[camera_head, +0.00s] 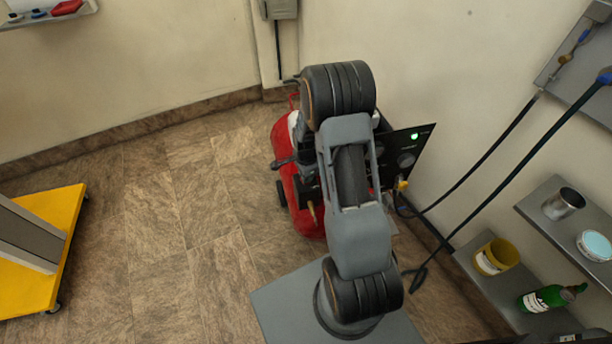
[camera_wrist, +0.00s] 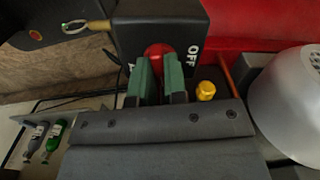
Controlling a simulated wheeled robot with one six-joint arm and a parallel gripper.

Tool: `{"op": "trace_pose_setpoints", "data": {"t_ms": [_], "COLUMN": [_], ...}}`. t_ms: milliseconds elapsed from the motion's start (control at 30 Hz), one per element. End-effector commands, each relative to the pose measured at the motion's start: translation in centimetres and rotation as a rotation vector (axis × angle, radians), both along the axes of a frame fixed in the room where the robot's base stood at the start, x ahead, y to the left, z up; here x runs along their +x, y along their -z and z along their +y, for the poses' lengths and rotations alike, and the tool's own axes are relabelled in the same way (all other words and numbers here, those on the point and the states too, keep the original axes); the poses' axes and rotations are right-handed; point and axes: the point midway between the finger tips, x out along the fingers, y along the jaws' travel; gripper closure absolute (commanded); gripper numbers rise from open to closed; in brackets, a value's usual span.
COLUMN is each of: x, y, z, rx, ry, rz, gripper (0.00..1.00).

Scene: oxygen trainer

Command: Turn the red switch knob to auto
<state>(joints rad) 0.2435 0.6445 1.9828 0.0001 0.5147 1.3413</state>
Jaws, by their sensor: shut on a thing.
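The red switch knob (camera_wrist: 158,50) shows in the wrist view on a black switch box (camera_wrist: 188,16). The word OFF is printed on the box to the right of the knob. Lettering on the left is mostly hidden by a finger. My gripper (camera_wrist: 160,72) has its two green fingers closed on the knob from either side. In the head view my arm covers the knob and the gripper. The red compressor tank (camera_head: 308,212) shows partly behind the arm.
A black panel (camera_head: 418,140) with a lit green lamp stands right of the arm. Dark hoses (camera_head: 490,150) run to the wall. Shelves (camera_head: 545,225) at right hold a yellow bucket (camera_head: 497,256) and a green bottle (camera_head: 545,298). A yellow cart (camera_head: 66,225) stands left; floor between is clear.

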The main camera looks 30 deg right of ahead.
Motion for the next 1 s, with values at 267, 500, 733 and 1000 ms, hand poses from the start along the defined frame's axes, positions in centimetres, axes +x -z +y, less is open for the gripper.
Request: {"op": "trace_pose_setpoints", "data": {"t_ms": [267,500,733,1000], "x": [0.05,0.05,0.05,0.06], "y": [-0.04,-0.05,-0.06,-0.06], "z": [-0.01,-0.01,-0.01,-0.02], "rx": [0.000,0.000,0.000,0.000], "ry": [0.137,0.190,0.204,0.204], "rz": [-0.002,-0.002,-0.002,-0.002], "gripper": [1.00,1.00,1.00,0.86]}}
